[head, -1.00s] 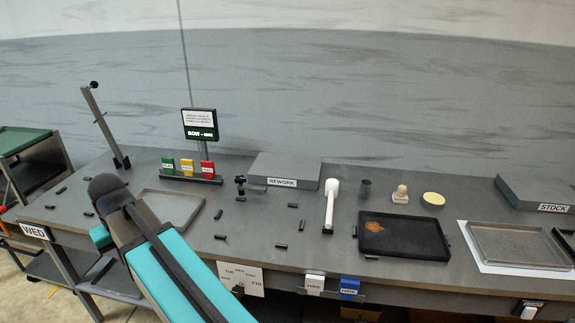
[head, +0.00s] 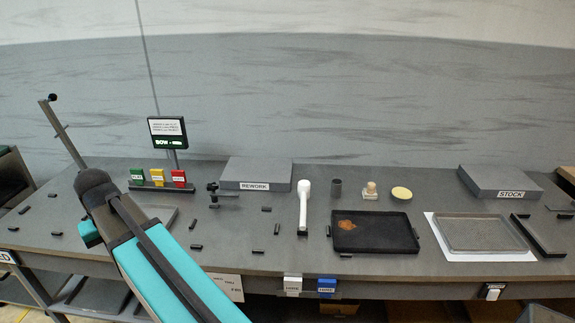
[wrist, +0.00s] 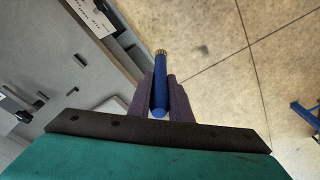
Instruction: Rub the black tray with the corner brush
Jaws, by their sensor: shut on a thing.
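The black tray (head: 385,234) lies on the bench right of the middle in the head view. An orange-brown stain (head: 346,224) marks its left part. In the wrist view my gripper (wrist: 161,88) is shut on a slim blue brush (wrist: 160,82), with pale bristles (wrist: 161,53) at its far end. Bare floor lies beyond the brush, with the bench edge to the left. My gripper and the brush cannot be made out in the head view, where my arm reaches up at the left, well apart from the tray.
A white-handled tool (head: 304,205), a dark cup (head: 337,187), a wooden-topped brush (head: 370,190) and a yellow round pad (head: 401,193) stand near the black tray. A grey tray (head: 478,217) lies on a white sheet to its right. Several small black pieces dot the bench.

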